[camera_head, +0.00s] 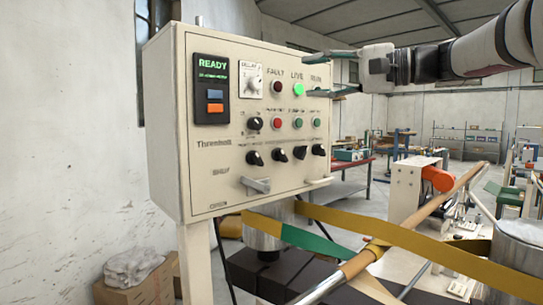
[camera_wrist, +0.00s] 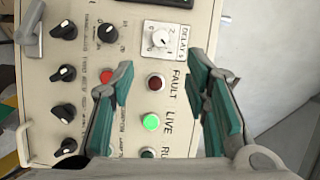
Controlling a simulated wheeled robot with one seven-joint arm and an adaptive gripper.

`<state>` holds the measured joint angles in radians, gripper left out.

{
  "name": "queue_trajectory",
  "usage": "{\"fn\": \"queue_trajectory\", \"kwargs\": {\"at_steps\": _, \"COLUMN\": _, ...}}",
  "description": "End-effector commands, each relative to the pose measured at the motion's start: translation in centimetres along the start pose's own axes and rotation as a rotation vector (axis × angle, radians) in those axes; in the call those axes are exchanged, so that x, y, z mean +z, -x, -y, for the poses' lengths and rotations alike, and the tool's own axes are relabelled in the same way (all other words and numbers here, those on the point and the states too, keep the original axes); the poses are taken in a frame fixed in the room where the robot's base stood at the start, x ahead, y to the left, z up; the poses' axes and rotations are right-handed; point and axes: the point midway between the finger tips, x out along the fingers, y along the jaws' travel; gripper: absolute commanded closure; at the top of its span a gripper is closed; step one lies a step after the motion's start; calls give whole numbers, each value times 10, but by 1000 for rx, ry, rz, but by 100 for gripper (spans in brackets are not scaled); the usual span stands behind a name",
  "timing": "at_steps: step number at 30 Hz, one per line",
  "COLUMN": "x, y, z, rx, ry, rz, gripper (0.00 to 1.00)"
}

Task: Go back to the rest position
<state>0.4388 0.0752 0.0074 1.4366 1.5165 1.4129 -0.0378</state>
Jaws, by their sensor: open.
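My gripper (camera_head: 318,74) is in front of the upper right of a beige control panel (camera_head: 225,170) and points left toward it. In the wrist view my gripper (camera_wrist: 160,85) has its two green-padded fingers spread wide, with nothing between them. The panel's FAULT lamp (camera_head: 277,87) is dark red and the LIVE lamp (camera_head: 298,90) glows green. In the wrist view the lit LIVE lamp (camera_wrist: 151,122) and the dark FAULT lamp (camera_wrist: 155,82) show between the fingers. A display (camera_head: 212,88) reads READY. I cannot tell whether a fingertip touches the panel.
A DELAY dial (camera_head: 252,81) and several black knobs are on the panel. Below, a yellow and green band (camera_head: 330,215) crosses a wooden rod (camera_head: 440,195). A cardboard box (camera_head: 140,290) stands at lower left. Open room lies right of the panel, beyond my arm.

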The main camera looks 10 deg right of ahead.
Motion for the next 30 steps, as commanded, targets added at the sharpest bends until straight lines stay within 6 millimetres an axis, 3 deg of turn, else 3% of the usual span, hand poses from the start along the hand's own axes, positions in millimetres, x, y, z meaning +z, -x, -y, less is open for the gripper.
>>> {"fn": "queue_trajectory", "kwargs": {"at_steps": 2, "x": 4, "y": -2, "z": -2, "rx": 12, "ry": 0, "rz": 2, "gripper": 57}}
{"fn": "queue_trajectory", "kwargs": {"at_steps": 5, "x": 27, "y": -8, "z": -24, "rx": 104, "ry": 2, "rz": 6, "gripper": 57}}
{"fn": "queue_trajectory", "kwargs": {"at_steps": 11, "x": 108, "y": -4, "z": -109, "rx": 440, "ry": 56, "rz": 20, "gripper": 57}}
{"fn": "queue_trajectory", "kwargs": {"at_steps": 17, "x": 185, "y": 38, "z": -202, "rx": 781, "ry": 198, "rz": 52, "gripper": 57}}
{"fn": "queue_trajectory", "kwargs": {"at_steps": 21, "x": 228, "y": 85, "z": -262, "rx": 1002, "ry": 353, "rz": 86, "gripper": 57}}
{"fn": "queue_trajectory", "kwargs": {"at_steps": 25, "x": 252, "y": 126, "z": -307, "rx": 1161, "ry": 507, "rz": 119, "gripper": 57}}
{"fn": "queue_trajectory", "kwargs": {"at_steps": 30, "x": 266, "y": 159, "z": -340, "rx": 1278, "ry": 652, "rz": 152, "gripper": 57}}
